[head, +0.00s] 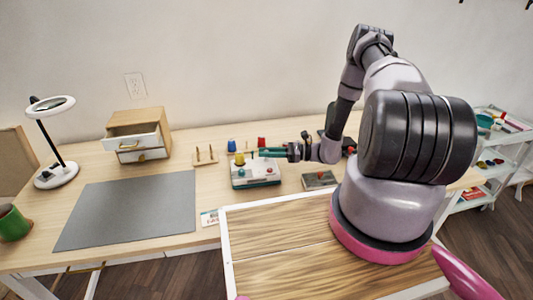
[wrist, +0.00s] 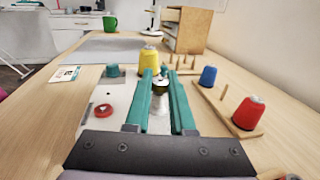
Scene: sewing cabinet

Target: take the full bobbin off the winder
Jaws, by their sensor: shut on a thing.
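The winder (head: 255,177) is a low white box with a teal base on the table; its pale top also shows under my fingers in the wrist view (wrist: 97,127). My gripper (head: 262,152) reaches in from the right, level, over the winder; its long teal fingers (wrist: 160,76) point forward. They are shut on the bobbin (wrist: 161,88), a small dark piece with a pale rim, above a pale upright part. I cannot tell whether it is still on its spindle. A yellow thread cone (wrist: 150,60) stands just beyond the fingertips. A red round piece (wrist: 103,110) lies on the winder's left.
A blue cone (wrist: 208,76) and a red cone (wrist: 248,113) stand right of the fingers in the wrist view. A pegged wooden rack (head: 206,160), small drawer cabinet (head: 152,118) and magnifier lamp (head: 60,172) stand farther left. The grey mat (head: 130,212) is bare.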

